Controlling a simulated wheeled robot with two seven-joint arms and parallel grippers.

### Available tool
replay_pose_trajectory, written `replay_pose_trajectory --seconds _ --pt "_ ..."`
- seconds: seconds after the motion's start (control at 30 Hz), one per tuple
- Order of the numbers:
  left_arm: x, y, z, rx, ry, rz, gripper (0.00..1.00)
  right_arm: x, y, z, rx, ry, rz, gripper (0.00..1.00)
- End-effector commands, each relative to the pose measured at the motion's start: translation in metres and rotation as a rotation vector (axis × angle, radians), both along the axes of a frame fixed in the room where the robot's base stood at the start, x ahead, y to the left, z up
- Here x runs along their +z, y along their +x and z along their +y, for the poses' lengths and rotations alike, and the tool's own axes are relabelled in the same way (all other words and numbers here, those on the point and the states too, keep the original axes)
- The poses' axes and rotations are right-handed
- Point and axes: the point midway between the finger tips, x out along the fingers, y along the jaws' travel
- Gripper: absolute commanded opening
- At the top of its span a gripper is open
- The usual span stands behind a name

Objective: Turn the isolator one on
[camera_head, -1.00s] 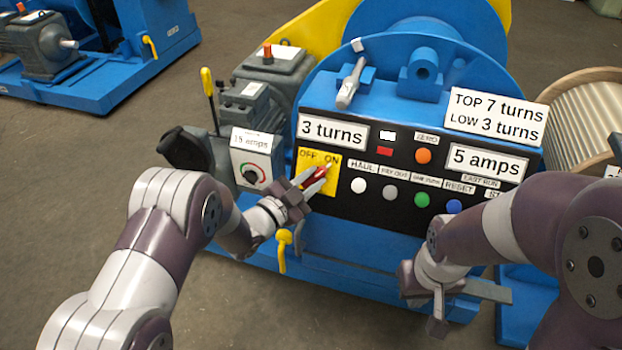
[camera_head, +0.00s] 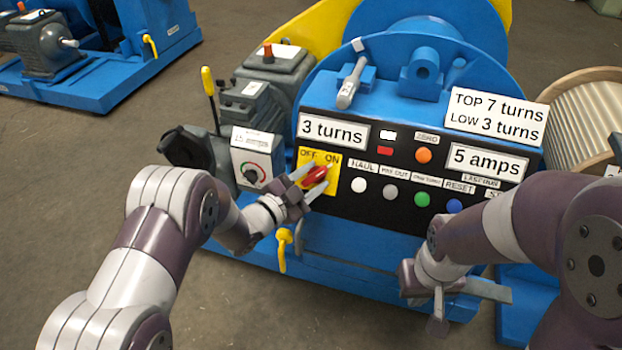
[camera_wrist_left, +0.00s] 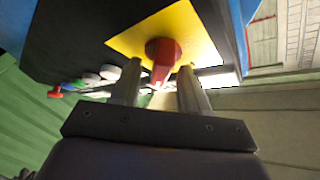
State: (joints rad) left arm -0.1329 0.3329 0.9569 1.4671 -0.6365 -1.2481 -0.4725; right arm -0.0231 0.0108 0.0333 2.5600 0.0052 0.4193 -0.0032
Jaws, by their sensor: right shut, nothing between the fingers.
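The isolator is a red rotary handle (camera_head: 316,177) on a yellow plate (camera_head: 331,188) marked OFF and ON, at the left of the black control panel. The handle slants, its upper right end towards the word ON. My left gripper (camera_head: 320,174) is at the handle, one finger on each side. In the left wrist view, the red handle (camera_wrist_left: 162,58) lies between the open fingers of my left gripper (camera_wrist_left: 160,72), with gaps beside it. My right gripper (camera_head: 437,326) is shut and empty, low in front of the blue machine's base.
The panel has white (camera_head: 358,185), grey, green (camera_head: 422,199) and blue buttons right of the isolator, and an orange one (camera_head: 424,155) above. A dial box (camera_head: 254,160) stands left of the plate. A yellow lever (camera_head: 282,250) hangs below. Open floor lies at lower left.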

Motion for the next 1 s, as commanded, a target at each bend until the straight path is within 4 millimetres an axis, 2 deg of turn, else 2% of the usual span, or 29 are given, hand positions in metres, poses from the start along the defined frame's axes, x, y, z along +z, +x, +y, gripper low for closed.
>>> replay_pose_trajectory --seconds 0.17,0.4,0.6,0.73,1.0 --pt "0.002 -0.012 0.012 0.003 0.001 0.004 0.45 0.006 0.000 0.000 0.000 0.000 0.000 0.00" --pt "0.003 -0.061 0.056 0.006 -0.001 0.003 0.45 0.020 0.000 0.000 0.000 0.000 0.000 0.00" --pt "0.002 -0.088 0.080 0.003 0.000 0.000 0.45 0.024 0.000 0.000 0.000 0.000 0.000 0.00" --pt "0.001 -0.094 0.085 0.001 0.001 0.001 0.45 0.024 0.000 0.000 0.000 0.000 0.000 0.00" --pt "0.001 -0.095 0.085 0.000 0.000 0.000 0.45 0.024 0.000 0.000 0.000 0.000 0.000 0.00"
